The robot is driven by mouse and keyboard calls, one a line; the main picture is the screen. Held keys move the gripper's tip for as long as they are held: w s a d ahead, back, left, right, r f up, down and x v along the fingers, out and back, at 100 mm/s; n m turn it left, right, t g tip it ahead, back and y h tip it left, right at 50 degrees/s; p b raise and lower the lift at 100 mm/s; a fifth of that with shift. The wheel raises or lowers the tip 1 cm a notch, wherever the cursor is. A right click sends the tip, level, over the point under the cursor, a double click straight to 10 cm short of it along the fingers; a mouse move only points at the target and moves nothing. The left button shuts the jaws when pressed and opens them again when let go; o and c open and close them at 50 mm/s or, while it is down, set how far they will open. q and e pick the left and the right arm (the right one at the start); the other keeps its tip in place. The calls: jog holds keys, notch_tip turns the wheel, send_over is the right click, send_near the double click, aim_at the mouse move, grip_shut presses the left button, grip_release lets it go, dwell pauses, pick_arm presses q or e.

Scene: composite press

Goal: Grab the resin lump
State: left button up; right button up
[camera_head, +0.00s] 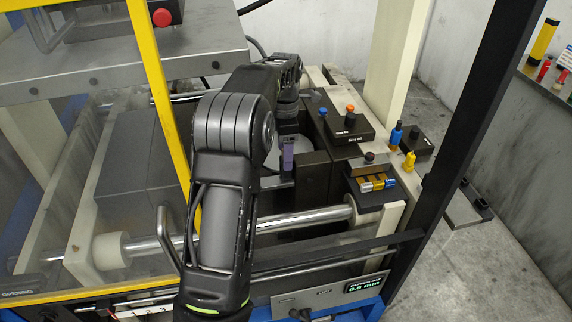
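One black arm of mine comes in from the bottom, left of centre, so I take it as my left; it bends over into the press. Its gripper (287,146) points down into the gap between the dark press blocks, mostly hidden by its own arm. A small purple piece (287,157) shows at its lower end; I cannot tell whether this is a fingertip or something held. A grey rounded surface (298,152) lies just behind. I cannot make out a resin lump for certain. My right gripper is not in view.
A yellow-framed clear guard (165,110) stands left of the arm. A steel rod (305,217) crosses in front. Dark blocks with knobs (349,126), a tray of small coloured pieces (372,184) and blue and yellow pegs (396,133) sit right.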

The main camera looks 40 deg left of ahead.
pick_arm(q)
notch_tip(320, 180, down, 5)
jog(key=shift+w+r+p, duration=0.1)
jog(key=shift+p, duration=0.65)
jog(key=shift+d, duration=0.1)
grip_shut()
dwell(0.4)
